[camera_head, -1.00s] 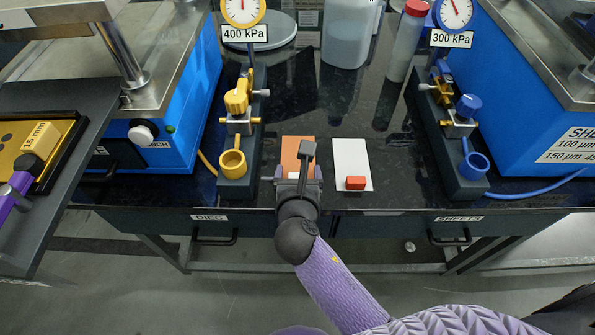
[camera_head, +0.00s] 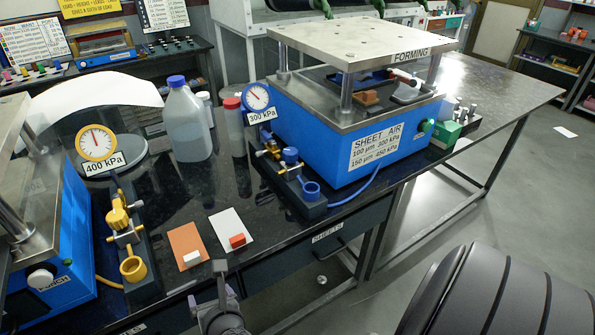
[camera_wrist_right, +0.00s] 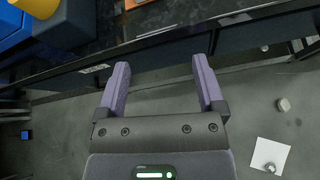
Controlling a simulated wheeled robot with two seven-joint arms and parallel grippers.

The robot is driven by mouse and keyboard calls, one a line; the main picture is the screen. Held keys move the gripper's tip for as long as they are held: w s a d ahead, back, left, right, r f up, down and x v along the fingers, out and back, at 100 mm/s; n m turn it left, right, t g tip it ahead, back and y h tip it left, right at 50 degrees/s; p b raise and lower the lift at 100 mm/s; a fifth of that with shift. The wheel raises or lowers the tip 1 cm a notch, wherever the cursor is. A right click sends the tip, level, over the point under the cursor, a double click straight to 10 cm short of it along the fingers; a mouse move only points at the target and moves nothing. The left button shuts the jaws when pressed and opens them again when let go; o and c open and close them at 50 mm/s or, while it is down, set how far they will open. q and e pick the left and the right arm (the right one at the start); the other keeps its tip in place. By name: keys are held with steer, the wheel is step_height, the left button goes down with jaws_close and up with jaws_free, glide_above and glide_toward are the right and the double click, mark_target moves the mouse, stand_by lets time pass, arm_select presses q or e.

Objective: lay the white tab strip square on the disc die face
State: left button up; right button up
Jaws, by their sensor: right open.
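A small white tab (camera_head: 191,258) lies on the near end of an orange sheet (camera_head: 186,238) on the dark bench; I cannot tell whether it is the tab strip itself. A red block (camera_head: 237,240) sits on the white sheet (camera_head: 228,224) beside it. My right gripper (camera_head: 221,285) is just in front of the sheets at the bench's front edge. In the right wrist view its two purple fingers (camera_wrist_right: 160,85) are spread apart with nothing between them. I cannot make out the disc die face. My left gripper is out of view.
The 400 kPa gauge stand (camera_head: 128,245) with a yellow cup is left of the sheets. The 300 kPa stand (camera_head: 290,180) and blue forming press (camera_head: 350,120) are to the right. A jug (camera_head: 188,125) stands behind. Bare bench surrounds the sheets.

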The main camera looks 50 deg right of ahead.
steer(key=s+d+f+m+g+y, duration=0.15)
steer(key=s+f+m+g, duration=0.45)
steer(key=s+f+m, duration=0.7)
steer(key=s+f+m+g, duration=0.1)
steer(key=s+f+m, duration=0.2)
steer(key=s+m, duration=0.2)
steer(key=s+d+f+m+g+y, duration=0.1)
steer(key=s+f+m, duration=0.3)
steer(key=s, duration=0.5)
steer(key=s+d+f+m+g, duration=0.1)
steer(key=s+f+m+g, duration=0.2)
steer(key=s+m, duration=0.3)
steer(key=shift+s+f, duration=0.55)
steer(key=shift+s, duration=0.55)
steer(key=shift+d+f+y, duration=0.1)
steer(key=shift+y, duration=0.15)
steer(key=shift+s+f+b, duration=0.15)
steer(key=shift+f+b, duration=1.3)
steer(key=shift+b, duration=0.05)
steer(key=shift+s+f+b, duration=0.1)
steer(key=shift+f+b, duration=1.35)
steer(key=shift+b, duration=0.05)
